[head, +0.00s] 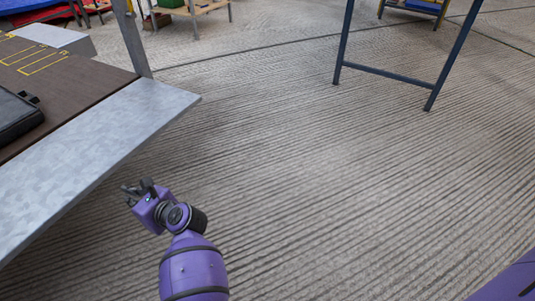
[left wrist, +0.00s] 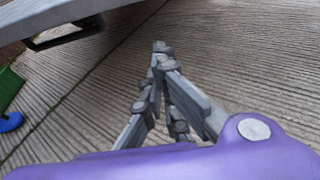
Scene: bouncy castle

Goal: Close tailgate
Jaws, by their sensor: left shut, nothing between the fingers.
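The tailgate is the grey metal panel (head: 105,130) on the left of the head view. It lies lowered, roughly level with the brown bed (head: 65,75) behind it. Its underside edge shows at the top left of the left wrist view (left wrist: 65,14), with a dark bracket-like loop (left wrist: 65,36) below it. My left gripper (head: 138,188) is shut and empty, just off the panel's outer edge; no contact shows. Its closed fingers fill the middle of the left wrist view (left wrist: 160,52). My right gripper is out of view.
A black case (head: 17,115) lies on the bed. A metal post (head: 131,40) stands at the bed's far corner. A blue-grey frame leg (head: 390,73) stands at the upper right. Green and blue objects (left wrist: 9,100) show at the left wrist view's edge. The ribbed floor between is clear.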

